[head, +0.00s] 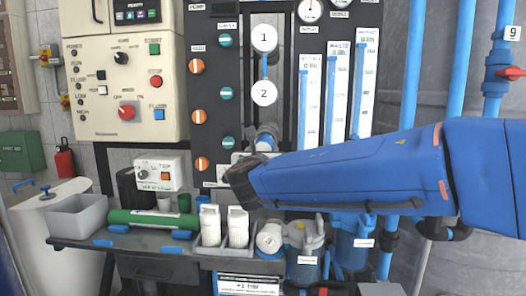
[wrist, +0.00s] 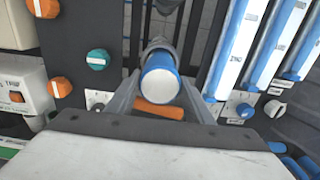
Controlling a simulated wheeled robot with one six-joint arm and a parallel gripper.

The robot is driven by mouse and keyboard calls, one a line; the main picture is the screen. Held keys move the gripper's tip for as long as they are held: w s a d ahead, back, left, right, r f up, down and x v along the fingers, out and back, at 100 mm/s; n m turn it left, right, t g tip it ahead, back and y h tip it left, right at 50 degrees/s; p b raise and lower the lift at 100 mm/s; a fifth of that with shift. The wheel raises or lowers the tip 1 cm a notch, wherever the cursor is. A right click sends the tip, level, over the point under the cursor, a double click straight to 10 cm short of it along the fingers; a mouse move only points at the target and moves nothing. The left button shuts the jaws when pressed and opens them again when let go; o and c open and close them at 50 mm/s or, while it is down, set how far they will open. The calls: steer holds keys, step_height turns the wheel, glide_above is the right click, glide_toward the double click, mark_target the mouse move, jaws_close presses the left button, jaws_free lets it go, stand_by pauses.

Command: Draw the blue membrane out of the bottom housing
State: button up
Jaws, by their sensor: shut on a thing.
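The blue membrane (wrist: 159,84) shows in the wrist view as a blue cylinder with a pale round end facing me. My gripper (wrist: 160,98) has one finger on each side of it and is shut on it. Behind it is the dark mouth of the bottom housing (wrist: 157,45); how far the membrane sits inside cannot be told. In the head view a little blue of the membrane (head: 264,146) shows just above my arm, below the round labels 1 (head: 264,38) and 2 (head: 264,93). My fingertips are mostly hidden there.
Orange and teal valve knobs (head: 197,67) line the panel left of the housings. Flow tubes (head: 333,95) stand close on the right. Below are white bottles (head: 210,225), a green cylinder (head: 150,219) and a grey bin (head: 78,216) on a bench (head: 150,246).

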steer(key=shift+s, duration=1.3)
steer(key=shift+s+a, duration=0.1)
steer(key=shift+s, duration=0.7)
steer(key=o, duration=1.3)
